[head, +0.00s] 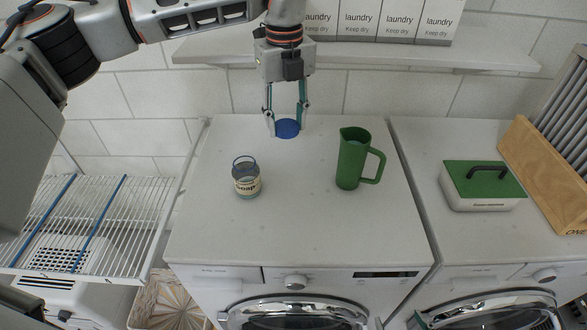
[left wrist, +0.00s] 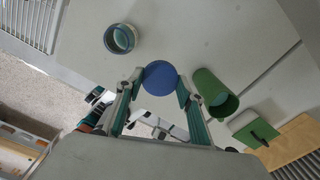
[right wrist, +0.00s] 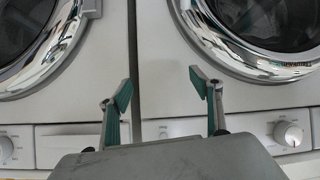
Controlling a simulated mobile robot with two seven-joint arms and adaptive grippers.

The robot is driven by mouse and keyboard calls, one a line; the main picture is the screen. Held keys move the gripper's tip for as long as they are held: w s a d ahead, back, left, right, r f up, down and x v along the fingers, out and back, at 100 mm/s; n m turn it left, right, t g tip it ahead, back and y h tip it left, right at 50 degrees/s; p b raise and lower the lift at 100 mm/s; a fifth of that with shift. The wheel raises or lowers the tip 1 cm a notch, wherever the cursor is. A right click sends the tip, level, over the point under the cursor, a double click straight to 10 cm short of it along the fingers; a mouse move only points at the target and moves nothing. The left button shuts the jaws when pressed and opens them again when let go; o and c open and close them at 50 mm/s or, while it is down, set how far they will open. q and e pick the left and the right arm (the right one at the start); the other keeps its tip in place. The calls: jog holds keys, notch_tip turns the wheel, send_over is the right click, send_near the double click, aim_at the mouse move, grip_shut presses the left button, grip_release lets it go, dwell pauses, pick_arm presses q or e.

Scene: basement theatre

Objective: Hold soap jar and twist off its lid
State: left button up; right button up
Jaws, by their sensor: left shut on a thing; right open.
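The soap jar (head: 246,180) stands upright and open on the white washer top, left of its middle. It also shows from above, without a lid, in the left wrist view (left wrist: 121,39). My left gripper (head: 287,125) is shut on the round blue lid (head: 288,129), behind and to the right of the jar and apart from it. The lid (left wrist: 160,78) sits between the two fingertips in the left wrist view. My right gripper (right wrist: 163,92) is open and empty in front of the machine fronts. It is not in the head view.
A green jug (head: 352,160) stands right of the lid on the washer top (head: 300,220). A green-lidded box (head: 482,184) is on the right machine. A shelf (head: 350,54) with laundry boxes is above. A wire rack (head: 85,215) is at left.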

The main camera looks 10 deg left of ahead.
aim_at(287, 186)
pick_arm(q)
notch_tip(287, 186, down, 18)
jog(key=shift+r+p, duration=0.1)
jog(key=shift+p, duration=0.4)
jog(key=o, duration=1.2)
notch_tip(287, 186, up, 12)
jog(key=shift+s+b, duration=0.1)
jog(key=shift+b, duration=0.45)
jog(key=shift+s, duration=0.1)
